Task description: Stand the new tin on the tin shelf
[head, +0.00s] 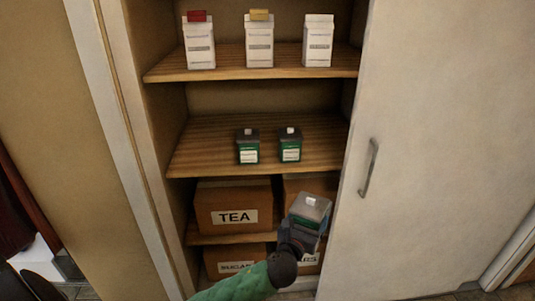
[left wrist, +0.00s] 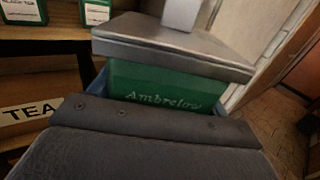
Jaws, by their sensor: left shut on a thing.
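The new tin (head: 308,210), with a grey lid and pale knob, is in my left gripper (head: 301,236) at the lower right of the cupboard opening. In the left wrist view the tin (left wrist: 150,92) shows a green body lettered "Ambrelow", and its lower part is hidden by the gripper. The gripper is shut on it, below the level of the tin shelf (head: 205,148) and in front of the boxes. Two similar green tins with dark lids, a left one (head: 247,147) and a right one (head: 290,146), stand upright on that shelf. My right gripper is out of view.
White cartons (head: 259,42) stand on the shelf above. Below are brown boxes, one labelled TEA (head: 232,198) and one SUGAR (head: 225,262). A pale door (head: 430,140) with a handle covers the right side. The tin shelf has bare room left and right of its tins.

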